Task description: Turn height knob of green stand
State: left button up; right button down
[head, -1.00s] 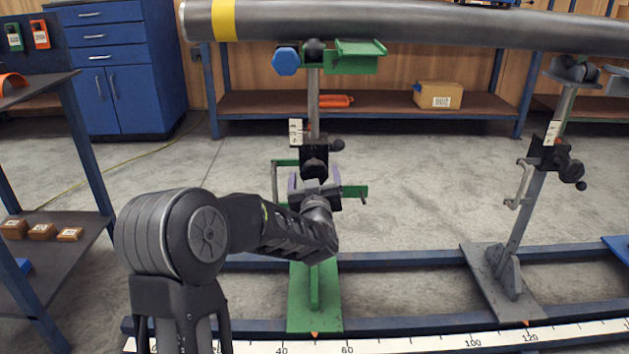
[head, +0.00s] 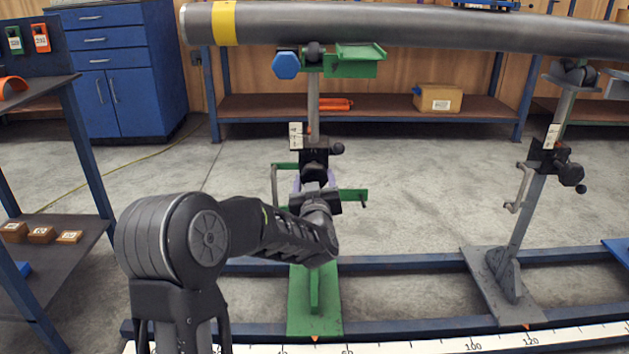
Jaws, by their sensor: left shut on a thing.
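The green stand (head: 315,300) stands upright on the blue rails, left of the middle. Its grey post rises to a green head (head: 350,68) under the pipe (head: 370,25). The black height knob (head: 314,172) faces me below the black clamp block on the post. My left gripper (head: 315,183) reaches in from the left. Its pale purple fingers are on both sides of the knob, shut on it, and the gripper body hides part of the knob. My right gripper is not in view.
A green crossbar (head: 352,195) and a crank handle (head: 275,185) flank the gripper. A small ball-ended lever (head: 338,148) sits just above right. A grey stand (head: 520,220) is at the right. Floor between the stands is clear.

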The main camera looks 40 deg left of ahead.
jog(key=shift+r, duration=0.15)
pick_arm(q)
jog(key=m+p, duration=0.3)
jog(key=shift+r, duration=0.2)
jog(key=m+p, duration=0.8)
jog(key=m, duration=0.1)
jog(key=shift+m, duration=0.4)
jog(key=m+p, duration=0.3)
jog(key=shift+m, duration=0.4)
jog(key=m+p, duration=0.2)
jog(key=m, duration=0.1)
jog(key=shift+m+p, duration=0.65)
jog(key=shift+m, duration=0.45)
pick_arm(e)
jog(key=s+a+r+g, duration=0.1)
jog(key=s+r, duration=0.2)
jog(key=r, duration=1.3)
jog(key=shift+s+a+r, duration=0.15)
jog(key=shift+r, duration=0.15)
pick_arm(q)
jog(key=shift+a+f, duration=0.1)
